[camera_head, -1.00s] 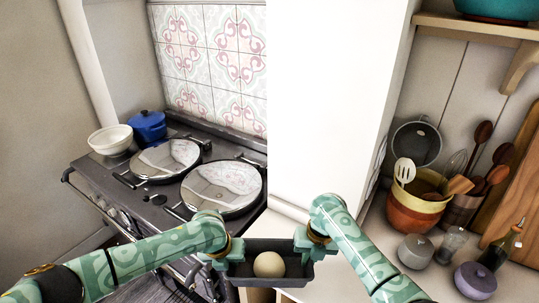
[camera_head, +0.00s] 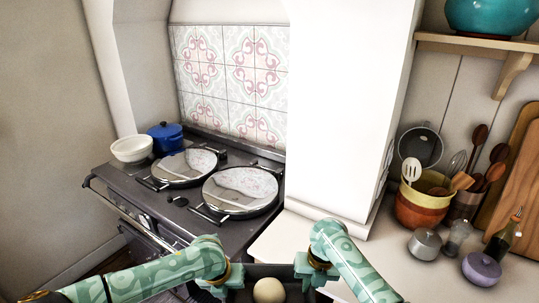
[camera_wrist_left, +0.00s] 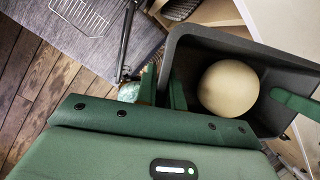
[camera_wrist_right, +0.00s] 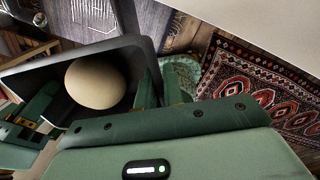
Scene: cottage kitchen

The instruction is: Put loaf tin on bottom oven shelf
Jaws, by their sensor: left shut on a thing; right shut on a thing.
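The dark grey loaf tin (camera_head: 290,270) is at the bottom of the head view, held between both grippers, with a round pale dough ball (camera_head: 268,290) inside. My left gripper (camera_head: 232,285) is shut on the tin's left end wall. My right gripper (camera_head: 305,268) is shut on its right end wall. The tin also shows in the left wrist view (camera_wrist_left: 212,42) and the right wrist view (camera_wrist_right: 60,66). The dark range cooker (camera_head: 112,185) stands to the left, with two round lidded hotplates on top. Its oven shelves cannot be made out in the head view.
A white bowl (camera_head: 131,149) and a blue pot (camera_head: 165,138) stand on the cooker's back left. On the right counter are a utensil pot (camera_head: 420,205), a grey lidded jar (camera_head: 425,244), a purple jar (camera_head: 481,269) and a bottle (camera_head: 503,241). A patterned rug (camera_wrist_right: 262,90) lies on the floor.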

